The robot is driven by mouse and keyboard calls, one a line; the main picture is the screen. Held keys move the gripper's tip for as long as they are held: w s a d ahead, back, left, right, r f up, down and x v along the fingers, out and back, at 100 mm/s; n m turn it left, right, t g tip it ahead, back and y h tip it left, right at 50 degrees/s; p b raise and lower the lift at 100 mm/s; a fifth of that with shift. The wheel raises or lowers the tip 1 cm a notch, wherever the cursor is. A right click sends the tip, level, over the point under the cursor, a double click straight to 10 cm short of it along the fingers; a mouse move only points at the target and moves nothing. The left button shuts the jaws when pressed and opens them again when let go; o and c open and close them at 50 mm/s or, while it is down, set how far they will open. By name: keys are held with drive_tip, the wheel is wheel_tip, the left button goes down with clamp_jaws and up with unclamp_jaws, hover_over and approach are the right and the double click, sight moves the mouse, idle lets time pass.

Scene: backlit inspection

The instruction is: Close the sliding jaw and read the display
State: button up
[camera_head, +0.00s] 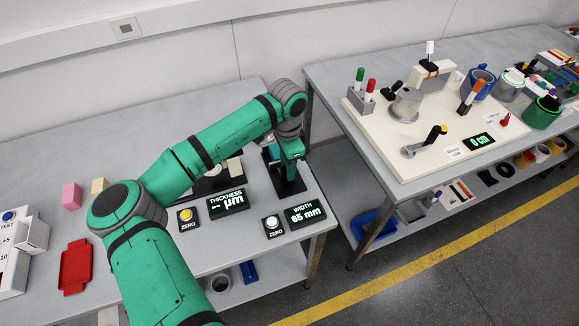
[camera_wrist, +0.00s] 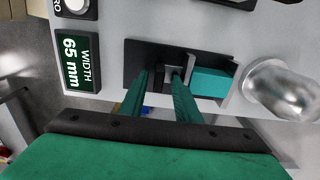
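The width gauge's black base (camera_head: 292,186) is at the right end of the near bench, mostly behind my arm; the base (camera_wrist: 133,62) also shows in the wrist view. On it are a black and grey block (camera_wrist: 178,72), probably the sliding jaw, and a teal block (camera_wrist: 212,82) to its right. The width display (camera_head: 305,213) reads 65 mm; it also shows in the wrist view (camera_wrist: 76,60). My gripper (camera_wrist: 160,82) is over the base, its fingers apart, right fingertip overlapping the black and grey block. I cannot tell whether they touch.
Two zero buttons (camera_head: 186,215) (camera_head: 271,223) and a blank-dashed thickness display (camera_head: 228,203) sit along the front edge. A silver rounded object (camera_wrist: 283,88) stands right of the gauge. A red tray (camera_head: 76,267) is at left. Another crowded bench (camera_head: 340,75) stands to the right.

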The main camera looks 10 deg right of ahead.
drive_tip(key=shift+r, duration=0.1)
wheel_tip(320, 180, up, 11)
drive_tip(key=shift+f, duration=0.2)
idle(0.4)
idle(0.5)
